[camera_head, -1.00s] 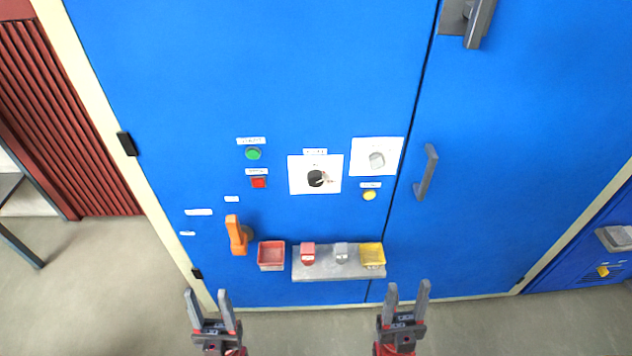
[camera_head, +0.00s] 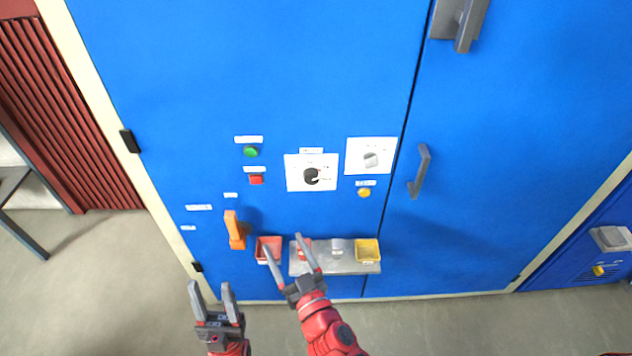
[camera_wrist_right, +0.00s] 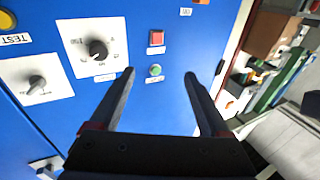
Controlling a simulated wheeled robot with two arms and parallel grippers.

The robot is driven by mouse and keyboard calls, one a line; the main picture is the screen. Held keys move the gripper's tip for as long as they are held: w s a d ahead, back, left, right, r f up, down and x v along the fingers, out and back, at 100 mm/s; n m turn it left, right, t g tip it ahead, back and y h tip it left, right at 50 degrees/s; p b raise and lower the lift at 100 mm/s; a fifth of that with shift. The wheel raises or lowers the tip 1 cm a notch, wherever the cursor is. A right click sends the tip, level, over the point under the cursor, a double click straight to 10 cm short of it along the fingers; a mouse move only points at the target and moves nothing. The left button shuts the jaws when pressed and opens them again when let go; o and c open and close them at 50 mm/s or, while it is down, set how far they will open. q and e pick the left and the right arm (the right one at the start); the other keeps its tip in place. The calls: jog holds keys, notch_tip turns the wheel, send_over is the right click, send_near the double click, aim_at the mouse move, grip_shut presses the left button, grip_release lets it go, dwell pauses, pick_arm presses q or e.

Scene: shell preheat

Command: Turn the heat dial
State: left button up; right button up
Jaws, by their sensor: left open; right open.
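Two dials on white plates are on the blue cabinet door. The black dial (camera_head: 311,176) is at the middle and the grey dial (camera_head: 371,160) is to its right; I cannot read which one is the heat dial. In the right wrist view the black dial (camera_wrist_right: 97,49) and grey dial (camera_wrist_right: 37,84) are at the left. My right gripper (camera_head: 286,245) is open and empty, in front of the shelf and below the black dial. My left gripper (camera_head: 210,291) is open and empty at the bottom left, apart from the door.
A green button (camera_head: 250,152), red button (camera_head: 256,179) and yellow button (camera_head: 364,192) surround the dials. An orange handle (camera_head: 235,230) sticks out at the left. A red bin (camera_head: 264,243) and a grey shelf (camera_head: 345,266) with a yellow bin (camera_head: 368,250) are below. A door handle (camera_head: 420,171) is at right.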

jog(key=d+r+m+h, duration=0.3)
jog(key=d+m+h, duration=0.3)
jog(key=d, duration=0.1)
jog(key=h+p, duration=0.1)
jog(key=p, duration=0.3)
send_near(312, 180)
jog(key=shift+t, duration=0.4)
jog(key=w, duration=0.2)
jog(key=w+p, duration=0.1)
jog(key=w, duration=0.2)
jog(key=w+p, duration=0.1)
jog(key=w, duration=0.1)
jog(key=shift+w+a+f, duration=0.15)
jog(key=shift+w+f, duration=0.2)
jog(key=shift+w+a, duration=0.1)
jog(key=shift+w, duration=0.45)
grip_shut()
